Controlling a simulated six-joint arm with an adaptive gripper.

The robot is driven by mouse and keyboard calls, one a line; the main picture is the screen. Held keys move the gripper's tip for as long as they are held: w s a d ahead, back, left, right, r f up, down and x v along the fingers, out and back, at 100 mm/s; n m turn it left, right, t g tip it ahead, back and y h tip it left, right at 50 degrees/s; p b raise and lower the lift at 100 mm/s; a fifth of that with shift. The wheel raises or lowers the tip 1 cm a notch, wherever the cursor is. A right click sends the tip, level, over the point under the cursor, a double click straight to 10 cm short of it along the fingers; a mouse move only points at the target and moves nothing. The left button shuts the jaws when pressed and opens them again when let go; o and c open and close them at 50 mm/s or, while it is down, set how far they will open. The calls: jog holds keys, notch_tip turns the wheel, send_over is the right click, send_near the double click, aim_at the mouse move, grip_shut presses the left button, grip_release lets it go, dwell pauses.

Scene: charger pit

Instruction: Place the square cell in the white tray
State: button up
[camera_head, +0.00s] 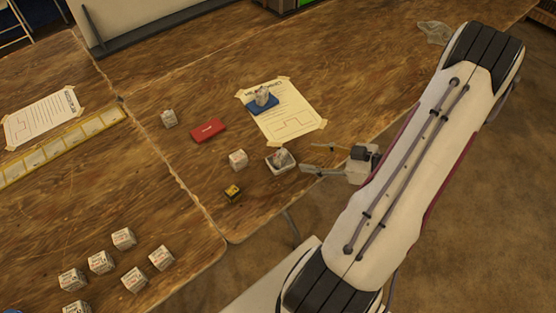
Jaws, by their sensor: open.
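A small white tray (270,167) sits near the table's right edge, with a whitish-grey block (283,155) in it that looks like a square cell. My gripper (308,158) is open just right of the tray, its two fingers pointing left, with nothing seen between them. A similar block (262,95) rests on a blue base (263,107) on a taped sheet. I cannot tell which block the task means.
A red box (208,130) and a small black-and-yellow block (232,192) lie near the tray. Several printed cubes (101,262) stand at lower left. A yellow strip (62,144) and a paper sheet (42,117) lie at left. Bare table separates these groups.

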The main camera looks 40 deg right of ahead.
jog(key=shift+w, duration=0.1)
jog(key=w+d+r+g+h, duration=0.3)
jog(key=w+d+r+h, duration=0.3)
jog(key=w+r, duration=0.25)
jog(key=w+a+r+m+g+h, duration=0.1)
jog(key=a+r+m+h, duration=0.1)
jog(key=a+r, duration=0.45)
jog(key=a+r+m+g+h, duration=0.1)
jog(key=a+r+h, duration=0.15)
jog(key=r, duration=0.65)
jog(key=s+a+r+y, duration=0.1)
jog(key=s+a, duration=0.4)
jog(key=a, duration=0.3)
jog(key=s+a+r+m+g+y, duration=0.1)
jog(key=s+a+y, duration=0.1)
jog(key=s+a, duration=0.4)
jog(key=s+a+r+y, duration=0.1)
jog(key=s+a, duration=0.4)
jog(key=a, duration=0.6)
jog(key=shift+s+r+g+y, duration=0.25)
jog(key=shift+g+y, duration=0.15)
jog(key=shift+y, duration=0.35)
jog(key=shift+o, duration=0.5)
jog(key=shift+a, duration=0.1)
